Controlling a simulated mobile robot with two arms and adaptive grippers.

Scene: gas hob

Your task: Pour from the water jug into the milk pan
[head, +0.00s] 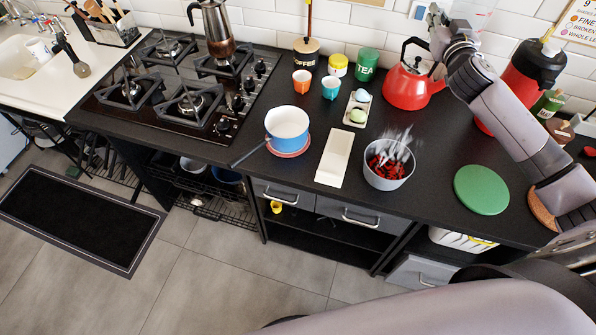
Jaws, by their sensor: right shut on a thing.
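The milk pan (287,122) is blue outside and white inside, with a dark handle pointing to the lower left. It sits upright on a round reddish mat (289,153) on the black counter, and looks empty. My right gripper (438,30) is at the top, near the back wall, to the right of and far from the pan. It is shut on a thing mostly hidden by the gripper. A clear vessel (478,12), probably the water jug, shows in part just right of it at the top edge. Its contents cannot be made out. My left gripper is not in view.
A red kettle (405,88) stands just below my right gripper. A grey pot (388,174) with red pieces, a white tray (334,157), an egg holder (357,109) and two small cups stand around the pan. A gas hob (185,85) with a moka pot (216,35) lies left.

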